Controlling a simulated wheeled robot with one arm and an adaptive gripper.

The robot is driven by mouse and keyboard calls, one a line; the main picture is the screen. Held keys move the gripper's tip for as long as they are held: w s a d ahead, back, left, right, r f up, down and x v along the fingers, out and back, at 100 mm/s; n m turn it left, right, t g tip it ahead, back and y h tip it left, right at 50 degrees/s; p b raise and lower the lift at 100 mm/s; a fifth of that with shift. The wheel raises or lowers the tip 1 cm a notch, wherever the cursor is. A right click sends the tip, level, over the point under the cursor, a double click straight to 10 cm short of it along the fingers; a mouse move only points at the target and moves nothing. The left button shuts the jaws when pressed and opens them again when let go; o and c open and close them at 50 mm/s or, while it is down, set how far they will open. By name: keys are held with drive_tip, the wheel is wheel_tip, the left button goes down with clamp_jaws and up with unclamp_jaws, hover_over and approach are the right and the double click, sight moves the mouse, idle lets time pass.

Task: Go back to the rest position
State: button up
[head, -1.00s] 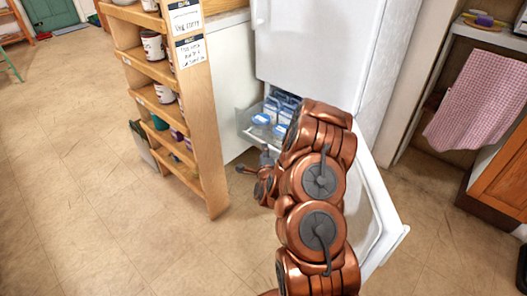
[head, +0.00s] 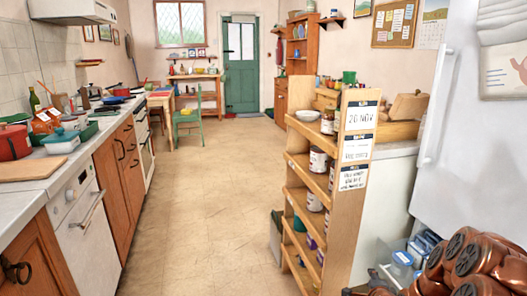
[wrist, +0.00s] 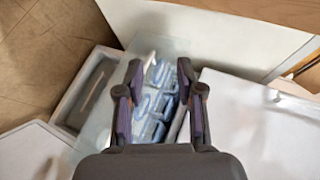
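My gripper shows in the wrist view (wrist: 160,88) with its two dark fingers spread apart and nothing between them. It points down over an open drawer holding several blue-and-white packs (wrist: 155,108). In the head view my copper arm fills the bottom right corner, in front of the white fridge-freezer (head: 468,150). The gripper end is cut off by the bottom edge there. The blue-and-white packs (head: 420,246) show just behind the arm.
A wooden shelf unit (head: 347,200) with cans stands left of the fridge-freezer, close to my arm. The tiled floor (head: 195,200) is clear down the middle, toward a green door (head: 240,75). A counter (head: 60,165) with drawers runs along the left.

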drive_tip(key=s+a+r+n+g+y+p, duration=0.25)
drive_tip(key=s+a+r+n+p, duration=0.35)
drive_tip(key=r, duration=0.3)
drive_tip(key=s+a+r+n+g+y+p, duration=0.2)
drive_tip(key=s+a+r+n+g+p, duration=0.25)
drive_tip(key=s+a+r, duration=0.35)
drive_tip(key=s+a+r+n+g+p, duration=0.1)
drive_tip(key=s+r+n+g+p, duration=0.2)
drive_tip(key=s+r, duration=0.8)
drive_tip(key=s+a+r+n+g+h+p, duration=0.1)
drive_tip(key=s+r+n+g+p, duration=0.3)
drive_tip(key=s+r, duration=0.7)
drive_tip(key=s+a+n+p, duration=0.1)
drive_tip(key=s+n+p, duration=0.1)
drive_tip(key=s, duration=0.6)
drive_tip(key=shift+s+a+r+g+p, duration=0.15)
drive_tip(key=shift+s+g+p, duration=0.15)
drive_tip(key=shift+p, duration=0.2)
